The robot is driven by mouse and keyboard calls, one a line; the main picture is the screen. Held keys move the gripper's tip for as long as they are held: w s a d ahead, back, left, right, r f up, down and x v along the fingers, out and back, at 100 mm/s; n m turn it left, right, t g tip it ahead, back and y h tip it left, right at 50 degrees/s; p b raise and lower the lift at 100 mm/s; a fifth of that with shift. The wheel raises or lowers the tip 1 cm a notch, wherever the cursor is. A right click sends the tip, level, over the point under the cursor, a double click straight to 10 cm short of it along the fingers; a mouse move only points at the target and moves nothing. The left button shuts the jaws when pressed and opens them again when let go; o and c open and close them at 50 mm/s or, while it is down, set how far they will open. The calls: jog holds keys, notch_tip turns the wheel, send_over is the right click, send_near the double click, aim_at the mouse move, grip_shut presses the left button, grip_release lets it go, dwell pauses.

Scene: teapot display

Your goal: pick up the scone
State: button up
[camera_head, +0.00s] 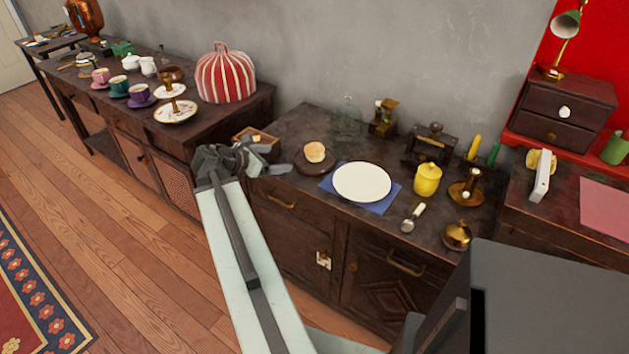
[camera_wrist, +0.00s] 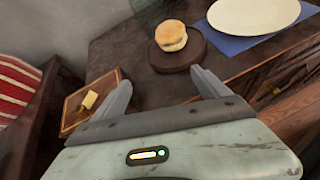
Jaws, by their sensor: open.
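The scone (camera_head: 314,152) is a small, round, golden-brown bun. It sits on a dark round wooden board (camera_head: 327,167) on the dark cabinet top, left of the white plate. In the wrist view the scone (camera_wrist: 171,36) rests on the same board (camera_wrist: 196,55), ahead of my gripper. My gripper (camera_head: 279,158) is open and empty, at the left front of the board in the head view. In the wrist view its two fingers (camera_wrist: 162,92) are spread apart, with the scone beyond their tips and not touched.
A white plate (camera_head: 361,182) lies on a blue napkin (camera_head: 384,206) right of the scone. A small wooden tray (camera_wrist: 72,116) holding a yellow piece (camera_wrist: 89,100) is close to the left finger. A yellow pot (camera_head: 427,180) and brass candlestick (camera_head: 466,192) stand farther right.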

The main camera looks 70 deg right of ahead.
aim_at(307, 154)
jog(key=shift+n+g+h, duration=0.4)
jog(key=shift+n+g, duration=0.2)
jog(key=shift+n, duration=0.1)
jog(key=s+d, duration=0.1)
jog(key=s+d+b, duration=0.1)
jog(key=s, duration=0.1)
jog(key=s+d+f, duration=0.1)
jog(key=s, duration=0.1)
jog(key=shift+d, duration=0.25)
jog(key=shift+s+d+r, duration=0.2)
jog(key=shift+d+r, duration=0.05)
jog(key=shift+b+x, duration=0.55)
jog(key=shift+x, duration=0.5)
jog(key=shift+b+x, duration=0.85)
jog(key=shift+x, duration=1.9)
jog(key=shift+s+r, duration=0.1)
jog(key=shift+r, duration=0.05)
jog(key=c, duration=1.5)
notch_tip(307, 154, up, 10)
jog(key=p, duration=1)
jog(key=shift+r, duration=0.15)
